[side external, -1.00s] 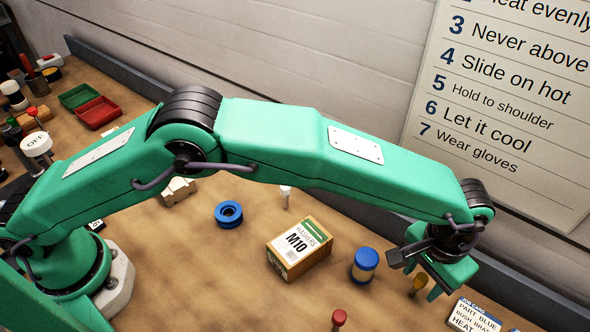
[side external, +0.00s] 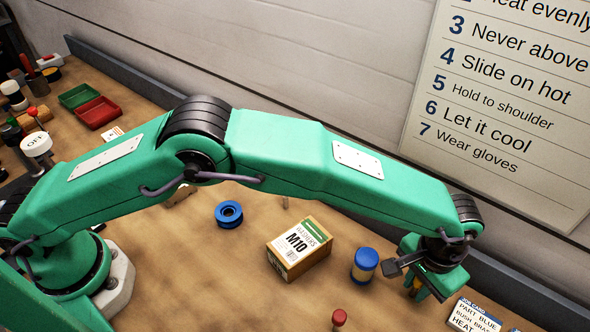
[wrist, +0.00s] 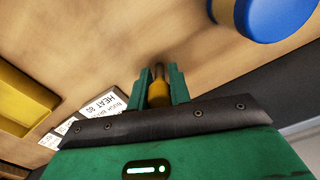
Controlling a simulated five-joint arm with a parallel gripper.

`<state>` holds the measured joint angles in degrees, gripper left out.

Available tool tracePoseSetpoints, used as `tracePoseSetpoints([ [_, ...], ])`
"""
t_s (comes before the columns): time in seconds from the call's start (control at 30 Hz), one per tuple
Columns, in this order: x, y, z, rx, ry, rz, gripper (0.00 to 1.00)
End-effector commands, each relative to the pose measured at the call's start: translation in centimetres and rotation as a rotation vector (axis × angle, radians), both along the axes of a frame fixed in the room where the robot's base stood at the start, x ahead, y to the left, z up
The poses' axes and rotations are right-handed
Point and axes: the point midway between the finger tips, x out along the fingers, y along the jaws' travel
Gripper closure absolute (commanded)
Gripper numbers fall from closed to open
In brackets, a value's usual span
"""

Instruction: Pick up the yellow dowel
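The yellow dowel (wrist: 158,92) stands between the two green fingers of my gripper (wrist: 160,84) in the wrist view. Both fingers are very close to its sides. I cannot tell whether they press on it or a thin gap is left. In the side view my gripper (side external: 424,286) is low over the bench around the dowel (side external: 418,287), which is mostly hidden by the fingers.
A blue-capped jar (side external: 364,265) stands just left of my gripper. An M10 washers box (side external: 299,249) and a blue ring (side external: 229,214) are farther left. A red-topped peg (side external: 339,318) is in front. A job card (side external: 472,316) lies to the right.

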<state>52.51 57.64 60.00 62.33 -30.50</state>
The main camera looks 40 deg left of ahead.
Motion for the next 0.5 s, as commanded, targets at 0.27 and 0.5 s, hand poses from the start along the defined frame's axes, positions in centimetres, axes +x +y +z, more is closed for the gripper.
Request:
tracePoseSetpoints([
  [0.27, 0.01, -0.01, 0.03, 0.0, 0.0, 0.0, 1.0],
  [0.5, 0.03, -0.03, 0.53, -0.002, -0.001, 0.0, 1.0],
])
